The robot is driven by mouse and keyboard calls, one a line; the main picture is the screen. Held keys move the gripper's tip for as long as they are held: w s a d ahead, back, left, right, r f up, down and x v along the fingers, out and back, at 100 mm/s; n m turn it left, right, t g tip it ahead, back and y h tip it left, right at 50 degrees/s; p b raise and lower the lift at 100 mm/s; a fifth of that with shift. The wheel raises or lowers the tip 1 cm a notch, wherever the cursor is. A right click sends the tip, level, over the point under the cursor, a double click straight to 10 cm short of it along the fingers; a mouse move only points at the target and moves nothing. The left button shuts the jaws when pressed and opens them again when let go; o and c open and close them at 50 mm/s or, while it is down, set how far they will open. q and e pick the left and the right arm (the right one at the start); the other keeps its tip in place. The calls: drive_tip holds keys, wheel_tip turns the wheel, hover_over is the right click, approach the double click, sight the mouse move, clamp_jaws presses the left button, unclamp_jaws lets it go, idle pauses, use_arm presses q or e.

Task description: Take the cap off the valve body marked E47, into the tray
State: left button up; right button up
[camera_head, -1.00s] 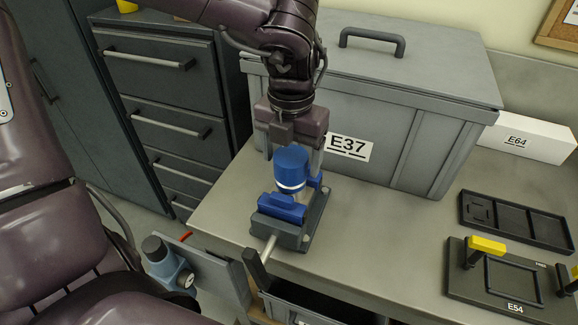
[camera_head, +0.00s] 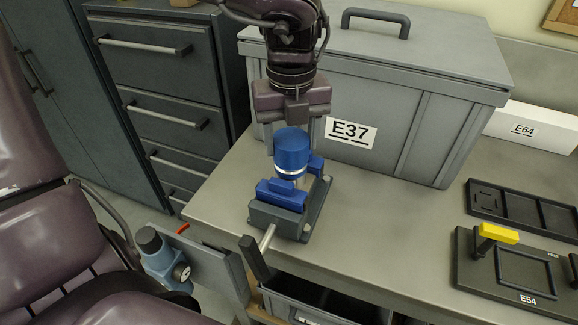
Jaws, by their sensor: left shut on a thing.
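A blue cylindrical cap (camera_head: 292,149) with a pale silver band at its lower edge sits upright on the valve body (camera_head: 314,164), whose blue side part shows at the right. The valve stands in a vise (camera_head: 284,222) with blue jaws, near the bench's left front corner. My left gripper (camera_head: 292,138) comes down from above and is shut on the cap, a finger at each side. No E47 mark shows on the valve. A black compartment tray (camera_head: 508,228) lies at the right of the bench and looks empty. My right gripper is not in view.
A grey lidded box marked E37 (camera_head: 400,120) stands close behind the vise. A white box marked E64 (camera_head: 530,128) and a black plate marked E54 (camera_head: 470,285) with yellow-topped posts are at the right. The bench (camera_head: 390,240) between vise and tray is clear.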

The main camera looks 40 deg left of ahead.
sight(292, 138)
use_arm(q)
drive_tip(key=n, duration=0.1)
drive_tip(key=n+b, duration=0.1)
drive_tip(key=n, duration=0.1)
drive_tip(key=shift+f+b, duration=0.25)
drive_tip(key=shift+b, duration=0.05)
drive_tip(key=shift+r+n, duration=0.3)
drive_tip(key=shift+n, duration=0.1)
drive_tip(key=shift+r+p, duration=2.65)
drive_tip(key=shift+r, duration=0.1)
